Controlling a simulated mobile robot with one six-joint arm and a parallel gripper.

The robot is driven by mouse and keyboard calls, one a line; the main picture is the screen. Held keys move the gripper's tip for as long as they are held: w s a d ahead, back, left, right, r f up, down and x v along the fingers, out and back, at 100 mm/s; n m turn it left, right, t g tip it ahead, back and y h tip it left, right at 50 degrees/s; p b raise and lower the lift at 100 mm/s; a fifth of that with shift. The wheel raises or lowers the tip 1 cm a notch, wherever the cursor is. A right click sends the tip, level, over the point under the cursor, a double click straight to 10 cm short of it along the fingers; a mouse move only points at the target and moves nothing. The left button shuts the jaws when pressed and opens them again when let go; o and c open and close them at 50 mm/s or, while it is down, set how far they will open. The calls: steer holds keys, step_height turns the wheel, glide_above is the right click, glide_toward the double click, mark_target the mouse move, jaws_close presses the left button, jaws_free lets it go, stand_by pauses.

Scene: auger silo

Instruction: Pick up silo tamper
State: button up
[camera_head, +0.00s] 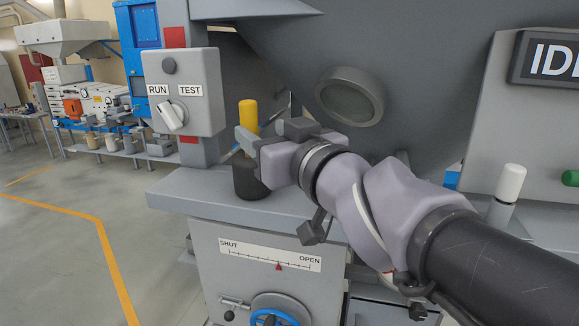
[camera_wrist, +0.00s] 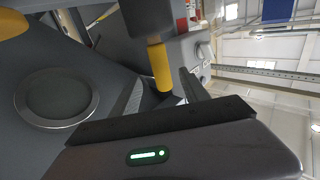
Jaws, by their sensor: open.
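The silo tamper has a yellow handle (camera_head: 248,115) and a dark cylindrical head (camera_head: 249,184). It stands upright on the grey ledge below the silo. My gripper (camera_head: 258,138) is at handle height, and one of its fingers hides the middle of the tamper. In the wrist view the yellow handle (camera_wrist: 160,66) lies between the two finger tips, and the dark head (camera_wrist: 145,14) is at the top. My gripper (camera_wrist: 163,84) is open, with fingers on either side of the handle. I cannot tell whether either finger touches it.
A grey switch box (camera_head: 183,92) marked RUN and TEST is left of the tamper. The sloping silo wall with a round window (camera_head: 350,97) is close behind my wrist. A white-topped post (camera_head: 509,183) stands at right. Below the ledge (camera_head: 190,190) is a SHUT/OPEN scale (camera_head: 270,254) and blue handwheel.

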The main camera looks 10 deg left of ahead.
mark_target(252, 127)
steer(key=x, duration=0.3)
steer(key=f+x, duration=0.1)
steer(key=x, duration=0.1)
steer(key=shift+w+a+f, duration=0.15)
steer(key=shift+w+a, duration=0.35)
steer(key=shift+a, duration=0.1)
steer(key=shift+r, duration=0.5)
steer(key=x, duration=0.3)
steer(key=shift+w+a+f, duration=0.2)
steer(key=shift+w+f, duration=0.1)
steer(key=shift+s+d+r, duration=0.25)
steer(key=shift+s+d, duration=0.2)
steer(key=shift+s, duration=0.05)
steer(key=c, duration=0.6)
steer(key=shift+w+a, duration=0.1)
jaws_close()
